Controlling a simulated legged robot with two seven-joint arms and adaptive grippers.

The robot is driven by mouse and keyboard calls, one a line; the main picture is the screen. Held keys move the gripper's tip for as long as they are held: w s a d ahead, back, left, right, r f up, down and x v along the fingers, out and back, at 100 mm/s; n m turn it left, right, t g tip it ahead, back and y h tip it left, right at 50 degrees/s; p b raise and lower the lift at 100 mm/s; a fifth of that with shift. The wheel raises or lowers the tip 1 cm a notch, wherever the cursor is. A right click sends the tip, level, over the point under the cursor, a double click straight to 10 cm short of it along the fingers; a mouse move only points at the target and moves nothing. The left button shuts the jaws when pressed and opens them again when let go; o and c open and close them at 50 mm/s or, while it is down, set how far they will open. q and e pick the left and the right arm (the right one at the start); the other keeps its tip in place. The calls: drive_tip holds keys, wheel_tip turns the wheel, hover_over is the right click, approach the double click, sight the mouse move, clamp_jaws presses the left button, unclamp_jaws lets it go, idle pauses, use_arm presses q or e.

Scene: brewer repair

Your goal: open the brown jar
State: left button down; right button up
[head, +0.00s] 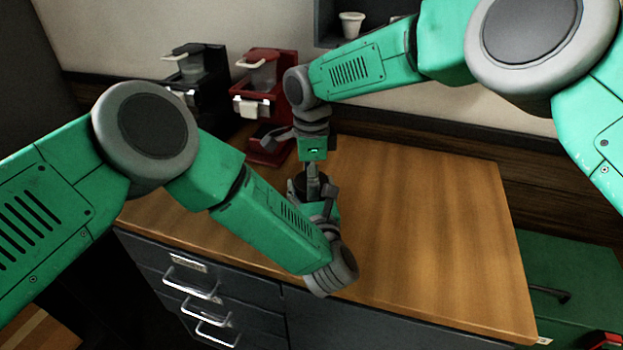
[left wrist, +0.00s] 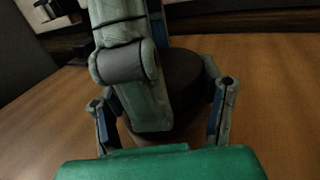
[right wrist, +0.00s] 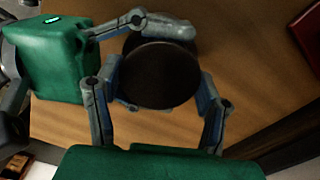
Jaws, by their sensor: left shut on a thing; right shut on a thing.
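The jar, very dark brown with a round dark lid (right wrist: 160,74), stands on the wooden counter. In the head view only a small dark part of the jar (head: 297,188) shows between my grippers. My left gripper (left wrist: 163,105) is shut around the jar's body from the front, low over the counter. My right gripper (right wrist: 158,84) points down from above and is shut on the lid, one finger on each side. In the left wrist view, a right finger covers part of the jar. I cannot tell whether the lid has turned; no gap shows beneath it.
A red brewer (head: 262,95) and a black brewer (head: 196,75) stand at the back left. A white cup (head: 351,24) sits on a shelf above. The wooden counter (head: 430,230) is clear to the right. Drawers with handles (head: 190,290) are below its front edge.

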drive_tip(key=n, duration=0.3)
drive_tip(key=shift+w+d, duration=0.1)
drive_tip(key=o, duration=1.3)
drive_tip(key=shift+c, duration=0.2)
drive_tip(key=shift+r, duration=2.3)
use_arm(q)
drive_tip(key=shift+c, duration=1.7)
unclamp_jaws()
